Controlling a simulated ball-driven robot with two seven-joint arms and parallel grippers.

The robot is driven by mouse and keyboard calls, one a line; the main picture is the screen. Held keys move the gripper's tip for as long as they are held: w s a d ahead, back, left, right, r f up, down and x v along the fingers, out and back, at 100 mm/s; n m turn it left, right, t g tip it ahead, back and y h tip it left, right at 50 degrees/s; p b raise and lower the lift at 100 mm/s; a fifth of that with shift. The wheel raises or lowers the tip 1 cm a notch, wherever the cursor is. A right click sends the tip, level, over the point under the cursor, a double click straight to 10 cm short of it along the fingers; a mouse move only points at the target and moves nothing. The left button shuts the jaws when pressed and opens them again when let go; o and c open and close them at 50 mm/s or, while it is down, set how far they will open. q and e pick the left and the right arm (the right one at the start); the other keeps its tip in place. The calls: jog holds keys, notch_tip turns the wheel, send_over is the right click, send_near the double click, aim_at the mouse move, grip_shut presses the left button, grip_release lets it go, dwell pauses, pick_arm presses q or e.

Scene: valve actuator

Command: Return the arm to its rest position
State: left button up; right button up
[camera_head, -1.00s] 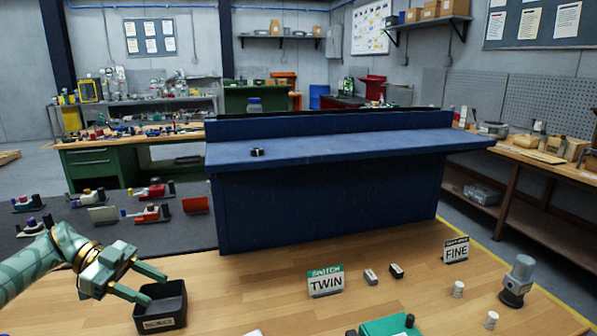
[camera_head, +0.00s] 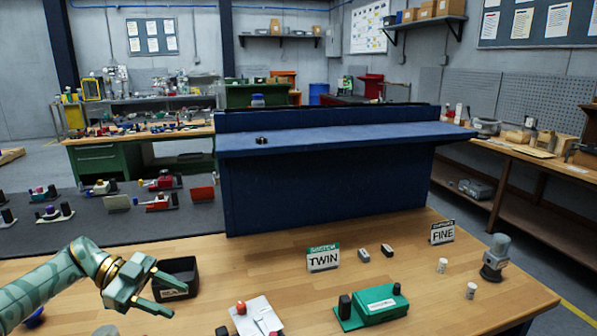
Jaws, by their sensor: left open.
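My left gripper (camera_head: 163,293) comes in from the lower left on its green patterned arm. Its two fingers are apart with nothing between them. It is in front of the black bin (camera_head: 181,266) on the wooden table (camera_head: 270,258). The fingers overlap the near side of the bin in the picture; I cannot tell whether they touch it. My right gripper is not in view.
A green device (camera_head: 378,306), a white plate (camera_head: 255,316), white cylinders and a grey valve-like part (camera_head: 496,258) are nearer or further right. A blue raised shelf (camera_head: 320,185) bounds the back.

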pick_arm(q)
jog(key=s+d+f+t+h, duration=0.1)
jog(key=d+f+t, duration=0.1)
jog(key=d+t, duration=0.35)
jog(key=s+d+f+t+h, duration=0.1)
jog(key=d+f+t, duration=0.1)
jog(key=d, duration=0.6)
jog(key=s+d+f+t+h, duration=0.1)
jog(key=d+f+t, duration=0.15)
jog(key=d, duration=0.45)
jog(key=s+a+f+n+g+y, duration=0.1)
jog(key=s+a+f+n+y, duration=0.3)
jog(key=s+a+n+y, duration=0.55)
jog(key=s+a+f+n+g+y, duration=0.1)
jog(key=s+a+f+n+y, duration=0.35)
jog(key=s+a+y, duration=0.95)
jog(key=s+d+f+g+h+b, duration=0.2)
jog(key=s+f+h+b, duration=0.1)
jog(key=f, duration=1.1)
jog(key=s+d+f+g+h+b, duration=0.1)
jog(key=s+d+f+h+b, duration=0.15)
jog(key=f, duration=1.25)
jog(key=s+f+n+g+h+b, duration=0.1)
jog(key=s+f+n+g+b, duration=0.2)
jog(key=s+f, duration=1.8)
jog(key=shift+s+a+b, duration=0.25)
jog(key=shift+s+b, duration=0.3)
jog(key=shift+b, duration=0.2)
